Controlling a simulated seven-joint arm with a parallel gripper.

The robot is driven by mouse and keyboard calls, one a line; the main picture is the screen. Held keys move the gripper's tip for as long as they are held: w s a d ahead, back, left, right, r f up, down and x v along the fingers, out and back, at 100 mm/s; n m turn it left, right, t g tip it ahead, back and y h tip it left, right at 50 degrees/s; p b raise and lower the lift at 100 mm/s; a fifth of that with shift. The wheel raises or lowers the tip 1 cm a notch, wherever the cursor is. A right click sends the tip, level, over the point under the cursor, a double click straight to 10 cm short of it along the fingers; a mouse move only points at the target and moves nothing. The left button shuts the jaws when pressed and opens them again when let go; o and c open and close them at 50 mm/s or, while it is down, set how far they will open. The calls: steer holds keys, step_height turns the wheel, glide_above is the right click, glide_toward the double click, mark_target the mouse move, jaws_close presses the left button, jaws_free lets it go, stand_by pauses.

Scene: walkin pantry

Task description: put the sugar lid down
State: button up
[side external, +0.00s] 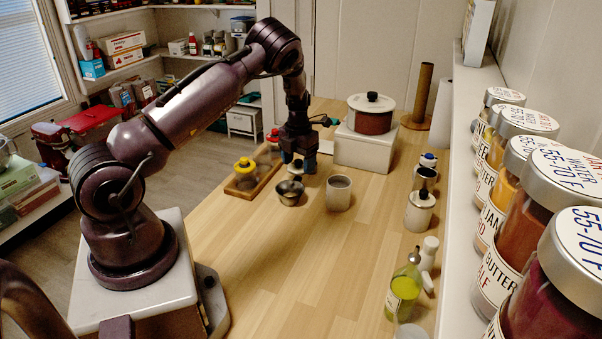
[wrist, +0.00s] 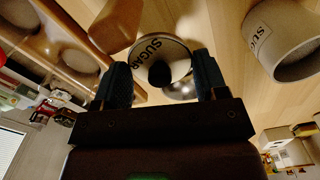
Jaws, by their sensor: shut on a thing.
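The sugar lid (wrist: 150,48) is a round pale disc with a dark rim, the word SUGAR and a black knob. My gripper (wrist: 160,76) is shut on it, with a blue finger on either side. In the side view my gripper (side external: 298,168) points down above the counter, and the lid is hard to make out there. The grey sugar canister (side external: 339,194) stands upright and open to the right of my gripper. It also shows at the right of the wrist view (wrist: 284,42). A small metal bowl (side external: 289,195) stands just below my gripper, partly behind the lid in the wrist view.
A wooden tray (side external: 236,190) with yellow- and red-topped jars lies to the left. A white box (side external: 363,152) bearing a lidded pot (side external: 371,118) stands behind right. Bottles and small containers line the right side. The wooden counter's front middle (side external: 290,265) is clear.

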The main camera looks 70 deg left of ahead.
mark_target(301, 172)
steer(key=shift+w+a+f, duration=0.4)
steer(key=shift+w+f, duration=0.15)
steer(key=shift+f, duration=1.75)
steer(key=o, duration=0.9)
